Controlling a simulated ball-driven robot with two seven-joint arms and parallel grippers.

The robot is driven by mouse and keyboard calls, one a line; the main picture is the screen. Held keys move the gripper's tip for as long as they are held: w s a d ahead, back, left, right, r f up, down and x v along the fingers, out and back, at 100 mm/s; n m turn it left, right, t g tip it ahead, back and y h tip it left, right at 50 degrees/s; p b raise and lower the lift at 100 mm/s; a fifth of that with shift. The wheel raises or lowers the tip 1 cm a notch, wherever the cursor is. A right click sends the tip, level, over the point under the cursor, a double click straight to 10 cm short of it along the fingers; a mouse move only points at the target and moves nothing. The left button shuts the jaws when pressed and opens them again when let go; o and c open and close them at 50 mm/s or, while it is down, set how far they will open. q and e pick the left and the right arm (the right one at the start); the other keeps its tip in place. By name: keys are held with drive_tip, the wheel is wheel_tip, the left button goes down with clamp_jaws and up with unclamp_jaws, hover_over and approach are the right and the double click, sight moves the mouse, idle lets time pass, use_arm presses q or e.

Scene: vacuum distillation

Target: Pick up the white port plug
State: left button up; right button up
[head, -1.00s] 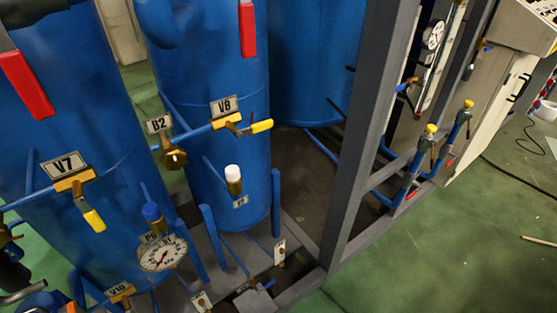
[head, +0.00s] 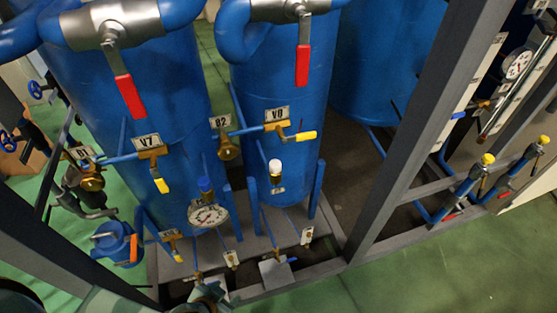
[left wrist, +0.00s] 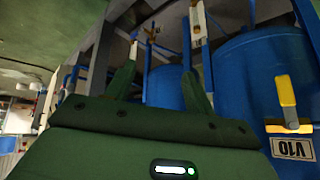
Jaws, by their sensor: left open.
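The white port plug (head: 275,166) is a small white cap on a brass fitting, on a thin blue pipe in front of the middle blue tank (head: 290,85), in the head view. I cannot make it out in the left wrist view. My left gripper (head: 212,291) shows in part at the bottom edge of the head view, below and left of the plug and well apart from it. In the left wrist view its two green fingers (left wrist: 160,72) stand apart with nothing between them. My right gripper is not in view.
Close to the plug are the yellow-handled valve V8 (head: 278,126), a blue-capped fitting (head: 205,185) and a pressure gauge (head: 208,216). A grey frame post (head: 425,125) stands to the right. A yellow-handled valve tagged V10 (left wrist: 288,95) is right of my left fingers.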

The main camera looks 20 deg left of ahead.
use_arm(q)
drive_tip(key=w+d+r+t+p, duration=0.15)
drive_tip(key=w+r, duration=0.25)
drive_tip(key=r, duration=0.4)
drive_tip(key=w+d+r+t+p, duration=0.15)
drive_tip(key=w+r, duration=0.25)
drive_tip(key=r, duration=0.5)
drive_tip(key=n+t+h+p, duration=0.2)
drive_tip(key=t+p, duration=0.1)
drive_tip(key=t, duration=0.1)
approach(272, 168)
drive_tip(key=b+x, duration=0.2)
drive_tip(key=x, duration=0.3)
drive_tip(key=shift+w+d+r, duration=0.1)
drive_tip(key=shift+w+d, duration=0.05)
drive_tip(key=shift+w, duration=0.15)
drive_tip(key=b+x, duration=0.1)
drive_tip(key=x, duration=0.5)
drive_tip(key=shift+f, duration=0.25)
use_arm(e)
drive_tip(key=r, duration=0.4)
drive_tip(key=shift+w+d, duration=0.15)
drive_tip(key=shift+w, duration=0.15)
use_arm(q)
drive_tip(key=c, duration=1)
